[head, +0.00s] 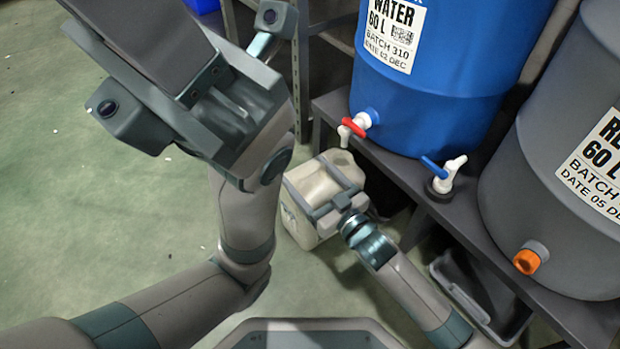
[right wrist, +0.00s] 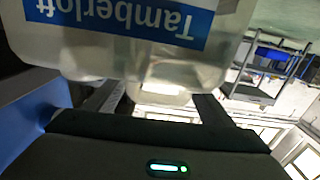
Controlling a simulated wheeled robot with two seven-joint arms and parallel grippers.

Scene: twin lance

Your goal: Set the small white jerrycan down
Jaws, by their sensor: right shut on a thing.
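The small white jerrycan (head: 303,228) is upright in the head view, just below and in front of the blue barrel's red-handled tap (head: 354,127). My right gripper (head: 337,200) is shut on its top part. I cannot tell whether its base touches the floor. In the right wrist view the jerrycan (right wrist: 150,65) fills the top, with a blue label reading upside down, between the two fingers of my right gripper (right wrist: 155,105). My left arm rises in the upper left of the head view; its hand is close to the camera and its fingertips do not show clearly.
The blue barrel (head: 430,100) and a grey barrel (head: 560,220) with an orange tap (head: 530,258) stand on a dark shelf (head: 405,178). A grey tray (head: 470,285) sits low at the right. Green floor (head: 90,220) is open at left.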

